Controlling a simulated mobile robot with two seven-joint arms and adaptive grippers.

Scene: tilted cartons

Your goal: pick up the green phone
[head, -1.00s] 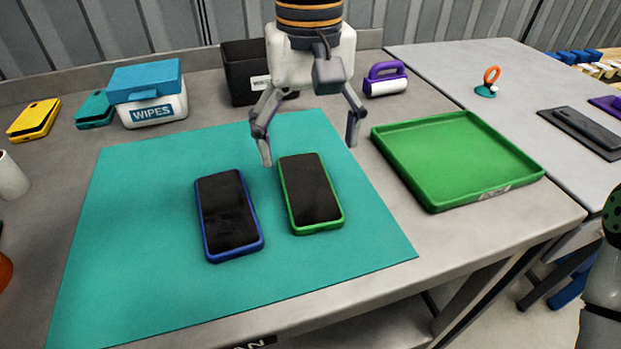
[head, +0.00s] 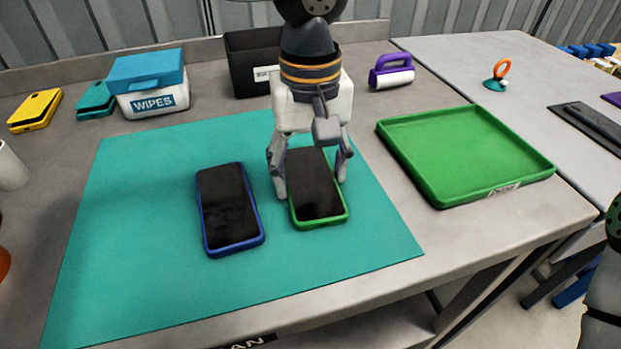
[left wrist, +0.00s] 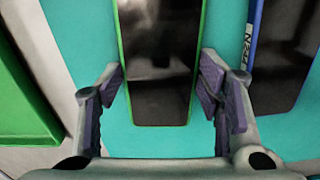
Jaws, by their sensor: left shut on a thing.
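The green phone (head: 316,205), with a green rim and a dark screen, lies face up on the teal mat (head: 150,275). My left gripper (head: 313,182) is down over its far half, one finger at each long side, shut on it. In the left wrist view the green phone (left wrist: 160,100) sits between the pads of my left gripper (left wrist: 161,80). I see no clear gap between phone and mat. The blue phone (head: 229,210) lies to its left, apart from it, and shows at the right of the wrist view (left wrist: 285,60). My right gripper is not in view.
An empty green tray (head: 462,150) stands to the right. A black bin (head: 245,70), a wipes box (head: 150,85) and a purple-handled roller (head: 391,72) stand behind. A yellow phone (head: 35,110) and a teal one (head: 97,100) lie at the back left. The mat's front is clear.

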